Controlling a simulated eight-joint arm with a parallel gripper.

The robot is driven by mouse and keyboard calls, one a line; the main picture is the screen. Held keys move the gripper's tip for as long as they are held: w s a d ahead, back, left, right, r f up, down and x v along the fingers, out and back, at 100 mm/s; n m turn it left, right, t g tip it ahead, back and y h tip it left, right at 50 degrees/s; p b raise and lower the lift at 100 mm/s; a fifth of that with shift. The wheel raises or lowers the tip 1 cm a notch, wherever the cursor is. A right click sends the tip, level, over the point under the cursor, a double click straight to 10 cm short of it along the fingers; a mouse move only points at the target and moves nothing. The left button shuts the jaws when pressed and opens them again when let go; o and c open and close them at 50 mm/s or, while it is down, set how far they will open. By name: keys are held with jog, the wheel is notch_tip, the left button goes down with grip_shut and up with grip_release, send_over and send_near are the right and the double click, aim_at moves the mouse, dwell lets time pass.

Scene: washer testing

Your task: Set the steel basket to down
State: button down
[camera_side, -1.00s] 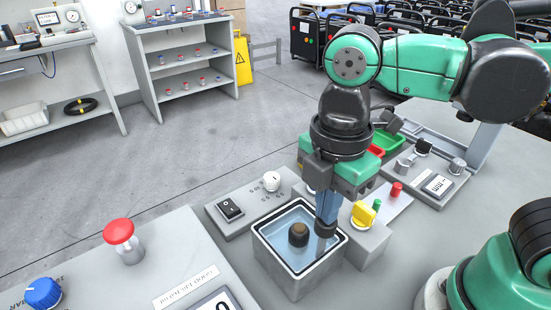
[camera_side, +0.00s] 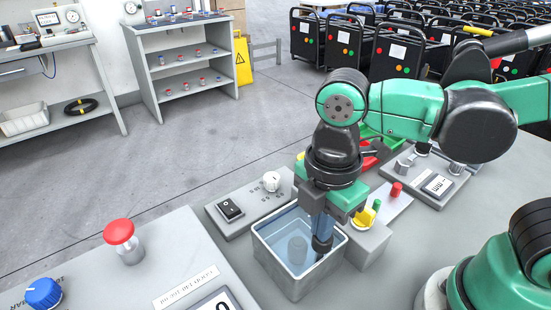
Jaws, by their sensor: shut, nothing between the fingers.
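A square steel tank (camera_side: 291,287) of clear bluish water stands on the table. A grey, round-topped cylinder (camera_side: 297,250) shows in it and looks submerged. I cannot clearly pick out the steel basket itself; it may be inside the tank. My gripper (camera_side: 322,244) points down at the right inner side of the tank, its dark tips low near the water. The fingers are shut with nothing visible between them. My fingers and wrist hide part of the tank's back right wall, and I cannot tell whether they touch anything.
A grey block with a yellow knob (camera_side: 364,216) stands right of the tank. A switch box with a black rocker (camera_side: 230,210) and white knob (camera_side: 271,181) is behind left. A red mushroom button (camera_side: 119,233) is at left. Red and green bins (camera_side: 370,158) lie behind my wrist.

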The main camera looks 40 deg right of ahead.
jog(key=shift+s+f, duration=0.1)
jog(key=shift+f, duration=0.05)
notch_tip(320, 180, up, 14)
jog(key=w+d+f+m+t, duration=0.3)
jog(key=d+f+m, duration=0.2)
jog(key=m, duration=0.4)
jog(key=w+d+f+m+t, duration=0.3)
jog(key=d+f+m, duration=0.3)
jog(key=m, duration=0.3)
jog(key=shift+w+d+f+t, duration=0.25)
jog(key=shift+d+t, duration=0.15)
jog(key=shift+t, duration=0.2)
